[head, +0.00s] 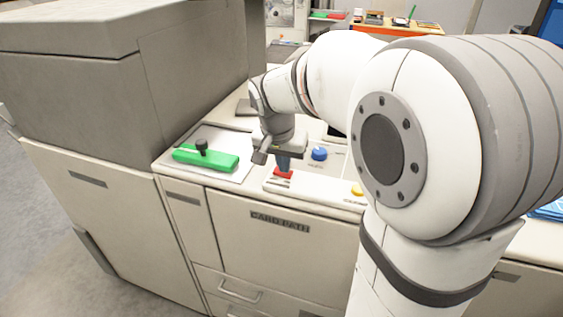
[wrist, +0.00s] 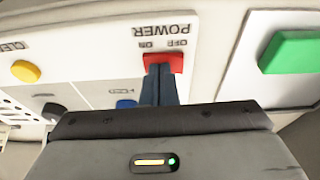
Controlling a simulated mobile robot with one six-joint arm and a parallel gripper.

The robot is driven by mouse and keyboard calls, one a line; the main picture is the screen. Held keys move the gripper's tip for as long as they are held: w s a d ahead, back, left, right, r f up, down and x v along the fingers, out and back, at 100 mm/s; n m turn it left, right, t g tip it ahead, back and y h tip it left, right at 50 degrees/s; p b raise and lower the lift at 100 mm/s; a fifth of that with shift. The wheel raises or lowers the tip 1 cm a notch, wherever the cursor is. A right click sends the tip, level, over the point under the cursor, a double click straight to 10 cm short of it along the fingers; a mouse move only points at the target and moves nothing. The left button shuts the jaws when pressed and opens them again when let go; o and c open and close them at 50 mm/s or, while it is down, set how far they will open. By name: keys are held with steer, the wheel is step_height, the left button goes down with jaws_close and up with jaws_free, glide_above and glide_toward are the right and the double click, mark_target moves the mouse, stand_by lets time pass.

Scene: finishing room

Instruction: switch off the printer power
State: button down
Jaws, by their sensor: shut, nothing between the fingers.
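The red power switch (head: 283,174) sits on the light control panel at the front of the machine. In the wrist view the red switch (wrist: 177,61) lies under an upside-down POWER label, with ON printed at its left and OFF at its right. My gripper (head: 284,165) points down at the switch. Its fingers (wrist: 159,70) are shut with nothing between them, and their tips overlap the switch's middle and ON side in the wrist view. I cannot tell whether they touch it. The fingers hide part of the switch, and its tilt is unclear.
A blue button (head: 319,153) and a yellow button (head: 357,190) are on the same panel. A green bar (head: 222,162) with a black knob (head: 201,146) lies left of my gripper. A tall grey housing (head: 110,80) rises at the left. A black knob (wrist: 53,111) shows in the wrist view.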

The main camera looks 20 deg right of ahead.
step_height(320, 180, up, 5)
steer(key=p, duration=0.3)
steer(key=shift+s+d+f, duration=0.1)
steer(key=shift+d, duration=0.05)
steer(key=b+v, duration=0.1)
steer(key=v, duration=0.8)
steer(key=shift+s, duration=0.35)
steer(key=shift+d, duration=0.1)
